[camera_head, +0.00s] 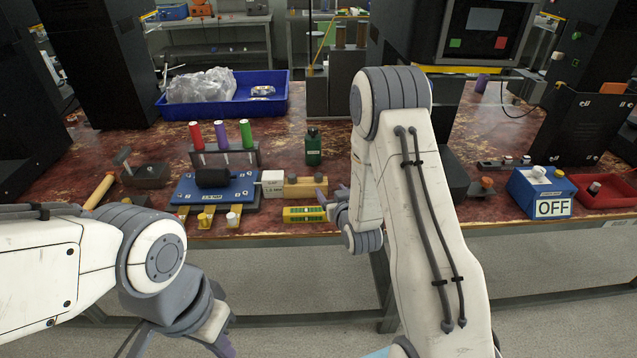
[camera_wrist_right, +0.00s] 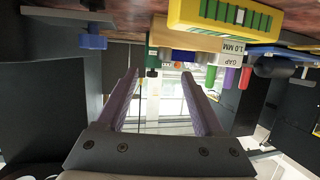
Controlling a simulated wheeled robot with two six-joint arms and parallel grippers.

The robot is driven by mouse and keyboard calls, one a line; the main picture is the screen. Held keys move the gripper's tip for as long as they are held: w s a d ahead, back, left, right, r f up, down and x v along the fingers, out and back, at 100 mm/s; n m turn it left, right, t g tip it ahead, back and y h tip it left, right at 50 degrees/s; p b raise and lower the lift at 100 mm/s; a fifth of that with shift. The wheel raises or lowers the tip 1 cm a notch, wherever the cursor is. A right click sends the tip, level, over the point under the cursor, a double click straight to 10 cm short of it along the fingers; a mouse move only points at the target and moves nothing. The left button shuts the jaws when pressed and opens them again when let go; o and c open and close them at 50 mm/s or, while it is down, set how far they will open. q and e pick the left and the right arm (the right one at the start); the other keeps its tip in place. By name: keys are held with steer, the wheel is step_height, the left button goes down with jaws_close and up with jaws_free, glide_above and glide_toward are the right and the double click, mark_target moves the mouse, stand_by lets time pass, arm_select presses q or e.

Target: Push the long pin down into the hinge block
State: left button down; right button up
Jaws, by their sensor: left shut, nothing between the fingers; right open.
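A dark block (camera_head: 147,176) stands at the left of the bench, with a short tilted rod (camera_head: 123,158) rising from its left part. It may be the hinge block with the pin; I cannot tell for sure. My right gripper (camera_head: 338,205) is open and empty at the front edge of the bench, right of the yellow level, far from that block. Its purple fingers stand apart in the right wrist view (camera_wrist_right: 160,80). My left gripper (camera_head: 190,342) is shut and empty in front of the bench, low at the bottom of the head view; its tips are partly cut off.
A blue plate (camera_head: 240,190) carries a black roller (camera_head: 213,177). A rack (camera_head: 228,158) of coloured-handled tools stands behind it. The gap block (camera_head: 300,187) and yellow level (camera_head: 304,214) lie near the front edge. A blue tray (camera_head: 275,107) stands behind, an OFF box (camera_head: 540,190) at right.

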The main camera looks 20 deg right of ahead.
mark_target(320, 179)
steer(key=x, duration=0.4)
steer(key=shift+w, duration=0.3)
steer(key=shift+a+p+x, duration=0.2)
steer(key=shift+p+x, duration=0.05)
steer(key=shift+x, duration=1.1)
steer(key=shift+a+p+x, duration=0.15)
steer(key=shift+p+x, duration=0.1)
steer(key=shift+x, duration=1.1)
steer(key=shift+r, duration=0.1)
jaws_close()
